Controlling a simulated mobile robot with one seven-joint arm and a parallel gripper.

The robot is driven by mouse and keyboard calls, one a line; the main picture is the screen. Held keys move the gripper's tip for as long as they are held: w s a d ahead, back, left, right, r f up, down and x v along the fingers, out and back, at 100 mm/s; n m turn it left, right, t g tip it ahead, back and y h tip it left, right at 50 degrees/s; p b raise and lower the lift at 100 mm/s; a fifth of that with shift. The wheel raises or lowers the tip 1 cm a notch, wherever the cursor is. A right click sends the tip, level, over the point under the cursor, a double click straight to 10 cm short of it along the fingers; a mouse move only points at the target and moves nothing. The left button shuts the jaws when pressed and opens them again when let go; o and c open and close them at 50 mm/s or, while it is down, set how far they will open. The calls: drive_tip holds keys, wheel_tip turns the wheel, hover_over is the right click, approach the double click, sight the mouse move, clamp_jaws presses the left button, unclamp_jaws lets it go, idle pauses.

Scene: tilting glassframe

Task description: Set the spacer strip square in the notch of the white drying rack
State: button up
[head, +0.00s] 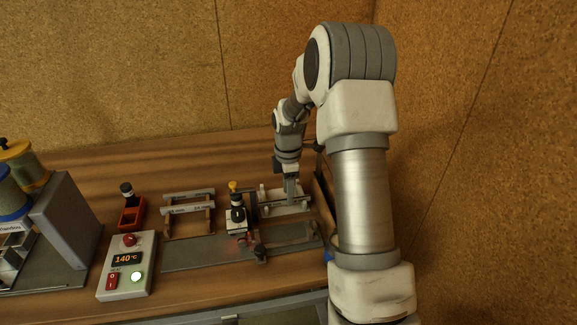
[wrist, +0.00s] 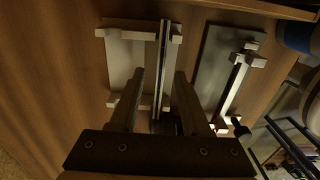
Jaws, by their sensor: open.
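My gripper (head: 291,198) is low over a pale plate with small light blocks (head: 272,209) at the right of the bench. In the wrist view its two fingers (wrist: 159,72) stand apart, with a long thin strip (wrist: 164,45) showing between them. The strip looks like the spacer strip and runs along the plate, past light blocks (wrist: 114,33). A gap shows on each side of it. I cannot tell how it is seated at its lower end. The pale-barred rack (head: 188,210) on brown posts stands further left; I cannot tell which of these is the drying rack.
A control box with a 140 °C display (head: 128,260) stands front left, and a red holder (head: 131,214) behind it. A yellow-topped tool (head: 237,208) stands just left of my gripper. A flat dark plate (head: 195,254) lies in front. Spools (head: 22,165) stand far left.

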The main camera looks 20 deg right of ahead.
wheel_tip(320, 180, up, 16)
drive_tip(key=p, duration=0.1)
drive_tip(key=shift+s, duration=0.1)
idle(0.5)
drive_tip(key=s+a+r+m+t, duration=0.1)
drive_tip(key=s+a+r+m, duration=0.3)
drive_tip(key=s+r, duration=0.2)
drive_tip(key=s+a+r+m+t, duration=0.1)
drive_tip(key=s+a+m, duration=0.1)
drive_tip(key=s+m, duration=0.2)
drive_tip(key=s+a+r+m+t, duration=0.1)
drive_tip(key=s+a+m+t, duration=0.1)
drive_tip(key=s, duration=0.8)
drive_tip(key=s+a+r+m+t, duration=0.1)
drive_tip(key=s+a+m, duration=0.2)
drive_tip(key=s+m, duration=0.2)
drive_tip(key=shift+s+a+m+t, duration=0.3)
drive_tip(key=shift+s+m, duration=0.1)
drive_tip(key=shift+s, duration=0.6)
